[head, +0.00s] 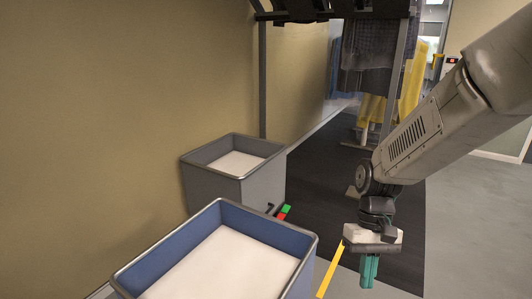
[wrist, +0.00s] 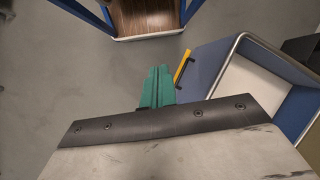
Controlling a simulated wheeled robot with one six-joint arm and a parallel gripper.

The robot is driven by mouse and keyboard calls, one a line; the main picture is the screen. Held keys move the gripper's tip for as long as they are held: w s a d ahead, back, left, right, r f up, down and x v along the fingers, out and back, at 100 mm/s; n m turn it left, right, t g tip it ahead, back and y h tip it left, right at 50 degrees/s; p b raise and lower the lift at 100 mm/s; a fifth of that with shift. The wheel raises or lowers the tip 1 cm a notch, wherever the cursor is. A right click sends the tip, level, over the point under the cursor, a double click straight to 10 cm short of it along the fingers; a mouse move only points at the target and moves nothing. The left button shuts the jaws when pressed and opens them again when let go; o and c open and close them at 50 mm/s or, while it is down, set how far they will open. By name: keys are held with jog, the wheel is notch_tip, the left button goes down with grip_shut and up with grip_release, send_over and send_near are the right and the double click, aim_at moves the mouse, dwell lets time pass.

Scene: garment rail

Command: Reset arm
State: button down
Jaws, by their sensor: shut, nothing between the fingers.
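My gripper (head: 369,271) is shut and empty, with its green fingers pointing down in the head view. It hangs in the air to the right of the blue bin (head: 268,231). In the wrist view the green fingers (wrist: 158,84) lie together at the centre, above the grey floor. Nothing is held between them.
A grey bin (head: 263,185) stands behind the blue one; both have pale insides. The garment rail (head: 263,80) with hanging clothes (head: 368,70) is at the back, over a dark mat (head: 330,200). The blue bin's wall and yellow handle (wrist: 183,67) show beside the fingers. Grey floor (head: 460,220) is clear at right.

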jog(key=s+d+r+t, duration=0.2)
jog(key=s+r+t, duration=0.1)
jog(key=s+r, duration=0.4)
jog(key=s+d+r+m+t+h, duration=0.1)
jog(key=s+d+r+t, duration=0.2)
jog(key=s+r, duration=0.4)
jog(key=shift+d+r, duration=0.15)
jog(key=shift+r, duration=0.45)
